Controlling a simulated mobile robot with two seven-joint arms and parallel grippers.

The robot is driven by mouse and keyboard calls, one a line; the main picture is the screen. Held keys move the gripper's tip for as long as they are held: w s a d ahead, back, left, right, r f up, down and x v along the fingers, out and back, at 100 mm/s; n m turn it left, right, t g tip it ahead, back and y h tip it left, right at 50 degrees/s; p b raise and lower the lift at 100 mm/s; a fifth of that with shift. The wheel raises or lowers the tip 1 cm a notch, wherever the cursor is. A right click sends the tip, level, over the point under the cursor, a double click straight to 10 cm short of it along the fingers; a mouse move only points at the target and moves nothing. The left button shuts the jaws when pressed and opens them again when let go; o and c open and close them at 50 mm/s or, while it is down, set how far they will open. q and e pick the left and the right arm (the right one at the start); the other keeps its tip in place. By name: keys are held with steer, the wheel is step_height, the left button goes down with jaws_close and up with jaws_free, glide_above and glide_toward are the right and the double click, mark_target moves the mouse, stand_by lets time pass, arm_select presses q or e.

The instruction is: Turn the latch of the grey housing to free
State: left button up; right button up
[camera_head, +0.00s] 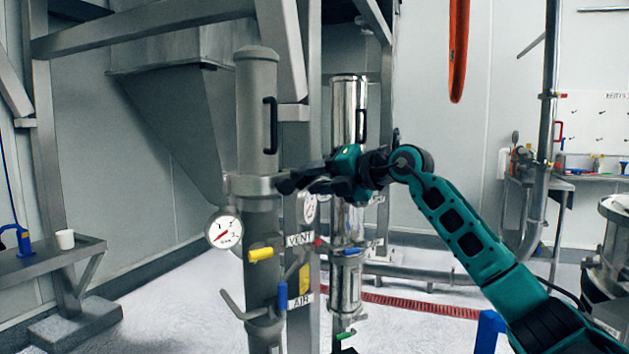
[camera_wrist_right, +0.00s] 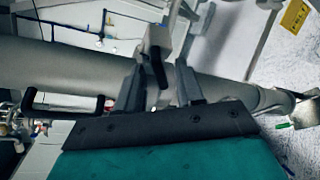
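The grey housing (camera_head: 258,110) is an upright cylinder with a black side handle, standing on a grey pipe. In the right wrist view the grey column (camera_wrist_right: 75,68) lies across the picture. A latch lever (camera_wrist_right: 157,62) with a dark end stands out from it. My right gripper (camera_head: 282,185) is at the collar under the housing. In the wrist view its two fingers (camera_wrist_right: 160,88) are apart, with the lever's dark end between them and gaps showing on both sides. In the head view the gripper hides the latch. My left gripper is not in view.
A round gauge (camera_head: 224,231) and a yellow-handled valve (camera_head: 261,254) are below the collar. A shiny metal cylinder (camera_head: 348,108) stands just behind to the right. A steel frame post (camera_head: 290,70) rises close beside the housing. A bench (camera_head: 48,262) with a white cup is at left.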

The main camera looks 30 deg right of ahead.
steer(key=shift+c, duration=0.6)
jaws_close()
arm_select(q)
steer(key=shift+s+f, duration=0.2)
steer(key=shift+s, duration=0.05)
